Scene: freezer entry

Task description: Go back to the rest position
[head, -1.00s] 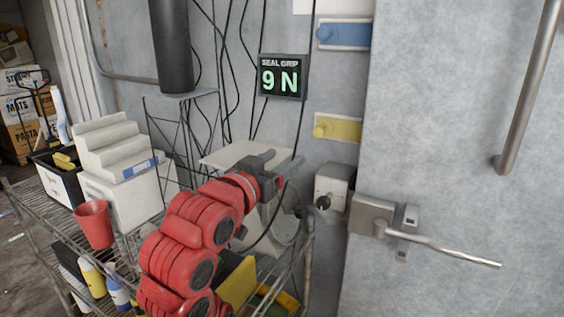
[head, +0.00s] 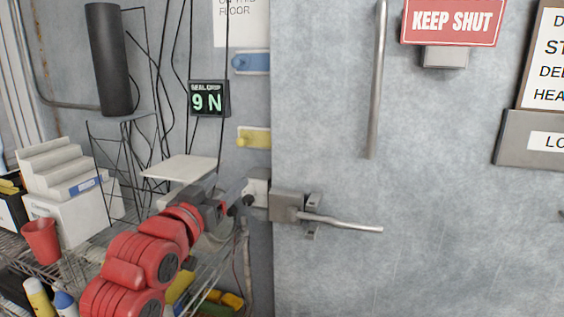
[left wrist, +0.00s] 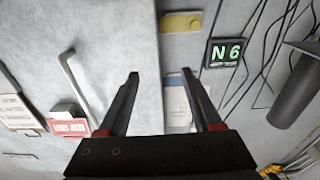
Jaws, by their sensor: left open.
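My left gripper (head: 230,199) is in front of the grey wall panel beside the freezer door, its red arm reaching in from the lower left. In the left wrist view its two dark fingers (left wrist: 160,74) are spread apart with nothing between them. The freezer door (head: 400,170) fills the right of the head view, with a latch and lever handle (head: 340,222) just right of the gripper. My right gripper is not in view.
A wire shelf (head: 60,262) with a red cup (head: 41,240), a white stepped block (head: 62,168) and bottles stands at the left. A display (head: 208,98) reads 9 N under "SEAL GRIP". Blue (head: 250,62) and yellow (head: 254,137) tabs sit on the wall. A vertical bar handle (head: 377,85) is on the door.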

